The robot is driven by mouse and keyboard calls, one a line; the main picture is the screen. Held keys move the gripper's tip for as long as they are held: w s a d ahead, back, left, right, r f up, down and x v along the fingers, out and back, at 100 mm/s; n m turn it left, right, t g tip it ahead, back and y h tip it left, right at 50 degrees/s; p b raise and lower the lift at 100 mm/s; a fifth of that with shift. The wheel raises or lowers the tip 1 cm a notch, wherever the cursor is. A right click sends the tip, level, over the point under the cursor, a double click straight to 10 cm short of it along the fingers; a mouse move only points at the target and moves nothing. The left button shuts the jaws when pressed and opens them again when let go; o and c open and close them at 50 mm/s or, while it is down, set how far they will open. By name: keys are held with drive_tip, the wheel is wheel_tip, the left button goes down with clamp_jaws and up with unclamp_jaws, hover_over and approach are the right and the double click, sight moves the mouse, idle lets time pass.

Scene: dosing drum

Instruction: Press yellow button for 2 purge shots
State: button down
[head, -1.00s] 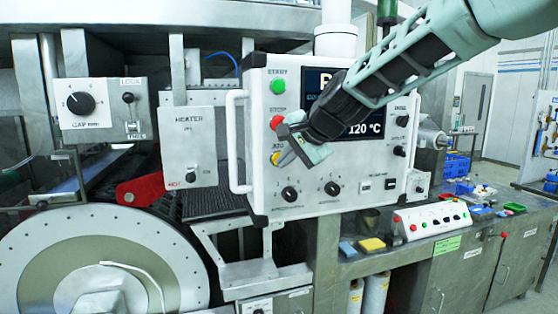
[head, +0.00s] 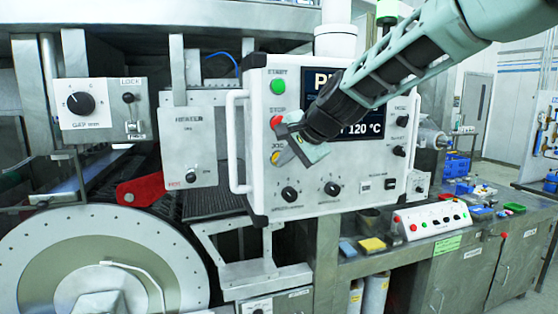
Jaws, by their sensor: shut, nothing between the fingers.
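The white control panel (head: 262,200) stands in the middle of the head view. On its left side are a green START button (head: 278,86), a red STOP button (head: 277,122) and, below them, the yellow button (head: 274,158) beside a label that seems to read JOG. My gripper (head: 283,157) is shut and empty, with its tips right at the yellow button and covering part of it. I cannot tell whether the tips touch the button. My gripper and wrist also hide part of the panel's screen (head: 366,131), which shows 120 °C.
Several black knobs (head: 332,188) sit low and on the right of the panel. A white handle (head: 237,140) stands out at its left edge. A heater box (head: 190,150) hangs further left, above a large round drum (head: 30,245). A small button box (head: 433,219) sits on the bench at right.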

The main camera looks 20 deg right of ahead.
drive_tip(key=shift+s, duration=0.85)
drive_tip(key=shift+s, duration=2.5)
